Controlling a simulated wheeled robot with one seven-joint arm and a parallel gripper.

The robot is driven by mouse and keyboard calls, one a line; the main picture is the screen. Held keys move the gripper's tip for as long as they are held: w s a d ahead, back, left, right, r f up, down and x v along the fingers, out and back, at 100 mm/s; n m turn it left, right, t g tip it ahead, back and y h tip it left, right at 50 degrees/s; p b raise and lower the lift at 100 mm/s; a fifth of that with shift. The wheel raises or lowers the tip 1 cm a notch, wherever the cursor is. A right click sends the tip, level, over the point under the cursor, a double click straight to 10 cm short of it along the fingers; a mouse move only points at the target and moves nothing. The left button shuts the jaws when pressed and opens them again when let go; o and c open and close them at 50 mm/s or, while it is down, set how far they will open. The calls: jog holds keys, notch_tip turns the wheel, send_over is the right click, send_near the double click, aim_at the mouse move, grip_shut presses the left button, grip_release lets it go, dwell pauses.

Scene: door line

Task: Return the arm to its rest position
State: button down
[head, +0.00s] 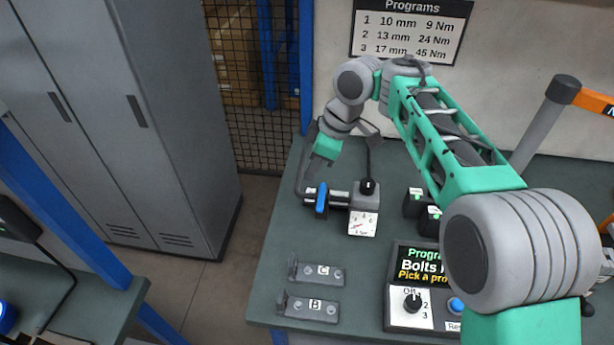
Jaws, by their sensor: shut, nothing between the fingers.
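My arm, teal and grey, reaches from the bottom right up over the bench (265,270) and bends down at the wrist. My gripper (319,164) points down above the left part of the bench, just behind a blue-handled valve (321,201). It is shut and holds nothing. Its fingertips are small and partly hard to make out, and I cannot tell whether they touch the valve's pipe.
A grey box with a black knob (367,187) adjoins the valve. Brackets C (318,273) and B (310,307) lie in front. A program panel (410,314) is at the front right, near my arm. Grey lockers (160,110) stand left, across a floor gap.

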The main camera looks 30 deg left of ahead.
jog(key=shift+w+r, duration=0.1)
dwell(0.3)
jog(key=w+d+r+m+t, duration=0.1)
jog(key=d+r+m, duration=0.1)
jog(key=d+m, duration=0.5)
jog(key=w+d+r+m+t, duration=0.1)
jog(key=w+d+m+t, duration=0.1)
jog(key=d, duration=1)
jog(key=s+d+f+m+h, duration=0.1)
jog(key=s+d+m, duration=0.3)
jog(key=d, duration=0.4)
jog(key=s+d+f+m+t+h, duration=0.1)
jog(key=s+d+f+m, duration=0.2)
jog(key=d, duration=0.5)
jog(key=s+d+f+m+h, duration=0.1)
jog(key=s+d+f+m, duration=0.2)
jog(key=d, duration=0.4)
jog(key=shift+s+d+f+m+t+h, duration=0.15)
jog(key=shift+s+d+m+t+h, duration=0.2)
jog(key=shift+s+m, duration=0.65)
jog(key=shift+w, duration=0.2)
